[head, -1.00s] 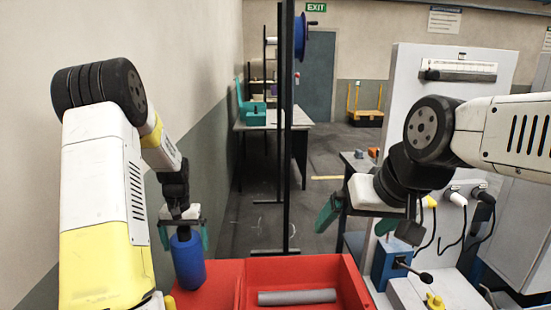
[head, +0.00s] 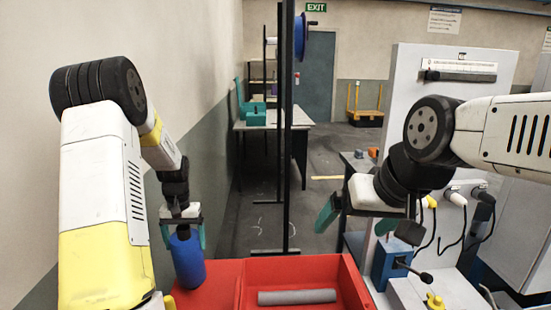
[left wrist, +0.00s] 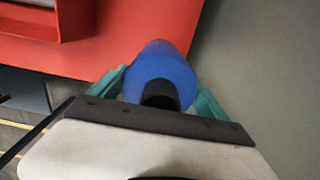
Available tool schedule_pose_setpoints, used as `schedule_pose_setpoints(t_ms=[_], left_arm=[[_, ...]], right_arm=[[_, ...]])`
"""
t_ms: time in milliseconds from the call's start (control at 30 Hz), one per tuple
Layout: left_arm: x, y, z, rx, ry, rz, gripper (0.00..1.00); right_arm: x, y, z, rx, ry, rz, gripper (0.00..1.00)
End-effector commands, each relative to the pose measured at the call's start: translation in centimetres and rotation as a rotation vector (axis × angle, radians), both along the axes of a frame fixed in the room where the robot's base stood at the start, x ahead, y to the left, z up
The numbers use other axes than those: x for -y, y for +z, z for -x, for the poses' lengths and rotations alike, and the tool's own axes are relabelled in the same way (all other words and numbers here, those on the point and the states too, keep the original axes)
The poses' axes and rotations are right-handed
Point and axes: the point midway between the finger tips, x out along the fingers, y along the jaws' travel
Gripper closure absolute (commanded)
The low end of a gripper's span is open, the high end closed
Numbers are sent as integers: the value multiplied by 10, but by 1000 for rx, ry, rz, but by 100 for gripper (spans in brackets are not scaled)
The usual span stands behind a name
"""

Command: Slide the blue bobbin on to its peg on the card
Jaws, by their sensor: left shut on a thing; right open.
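The blue bobbin (head: 187,262) is upright in the head view, at the left end of the red surface. My left gripper (head: 184,238) is shut on its upper part. In the left wrist view, the blue bobbin (left wrist: 160,70) sits between the two teal fingers of my left gripper (left wrist: 162,85), with a dark hole in its near end. The red surface (head: 212,280) is below and beside it. I cannot tell whether they touch. I cannot make out the peg; the bobbin and arm may hide it. My right gripper (head: 357,226) is open and empty at the right.
A red tray (head: 245,285) holds a grey tube (head: 297,297). A blue block with a lever (head: 390,262) and a white panel (head: 420,90) stand at the right. A black post (head: 287,150) rises behind the tray. The wall is close on the left.

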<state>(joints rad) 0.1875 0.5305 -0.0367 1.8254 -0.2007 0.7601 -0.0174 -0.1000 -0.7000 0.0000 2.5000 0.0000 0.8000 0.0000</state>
Motion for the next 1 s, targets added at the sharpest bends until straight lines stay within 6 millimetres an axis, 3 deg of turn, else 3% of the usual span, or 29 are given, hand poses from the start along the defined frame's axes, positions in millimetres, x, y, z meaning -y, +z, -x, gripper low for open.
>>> schedule_pose_setpoints(t_ms=[433,1000], left_arm=[[0,14,-1,4,0,-1,86],[0,72,-2,6,0,0,86]], right_arm=[[0,0,0,0,0,0,0],[0,0,0,0,0,0,0]])
